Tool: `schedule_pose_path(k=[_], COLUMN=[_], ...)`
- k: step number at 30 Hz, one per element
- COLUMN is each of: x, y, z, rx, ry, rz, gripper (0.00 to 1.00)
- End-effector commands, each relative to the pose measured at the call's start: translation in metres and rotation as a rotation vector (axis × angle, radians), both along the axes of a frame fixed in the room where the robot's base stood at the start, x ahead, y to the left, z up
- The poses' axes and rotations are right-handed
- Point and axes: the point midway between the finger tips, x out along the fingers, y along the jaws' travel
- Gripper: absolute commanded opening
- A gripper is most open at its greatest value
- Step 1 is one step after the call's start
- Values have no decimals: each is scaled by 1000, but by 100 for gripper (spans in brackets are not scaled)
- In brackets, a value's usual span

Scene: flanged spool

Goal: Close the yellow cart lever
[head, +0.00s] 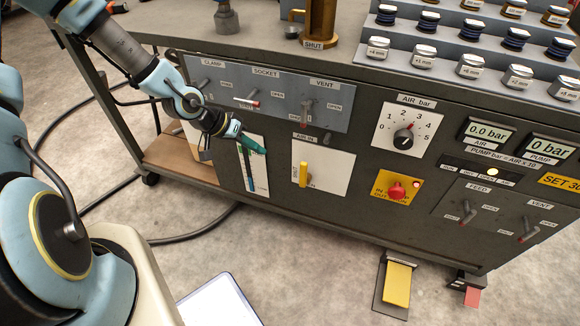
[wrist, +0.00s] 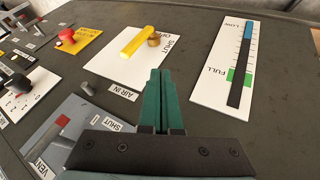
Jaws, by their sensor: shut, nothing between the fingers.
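The yellow lever (head: 303,172) stands on a white plate on the cart's front, under the AIR IN label. Its handle points up along the plate, and SHUT lettering is beside it. The wrist view shows the yellow lever (wrist: 134,42) ahead and left of the fingers, with a brownish pivot at its far end. My gripper (head: 262,151) is shut and empty, its green fingers in front of the cart, left of the lever. In the wrist view the closed fingertips (wrist: 160,72) are apart from the lever.
A level gauge plate (head: 254,168) is behind the gripper. Clamp, socket and vent levers are on a grey panel (head: 263,92) above. A red button (head: 396,190) on a yellow plate is right of the lever. A yellow pedal (head: 397,284) is on the floor.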

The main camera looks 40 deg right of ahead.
Motion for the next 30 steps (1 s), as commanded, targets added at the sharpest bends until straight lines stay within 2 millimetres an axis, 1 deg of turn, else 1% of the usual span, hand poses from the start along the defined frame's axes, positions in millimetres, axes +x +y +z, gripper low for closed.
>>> schedule_pose_path(k=[5,15,17,21,24,30], x=[-7,-21,-29,-42,-48,-52], y=[-15,-54,-59,-67,-71,-73], z=[-23,-78,-73,-74,-74,-74], rx=[4,5,5,6,4,5], ry=[1,0,-1,0,0,0], rz=[-5,-3,-5,-2,-1,0], gripper=[0,0,0,0,0,0])
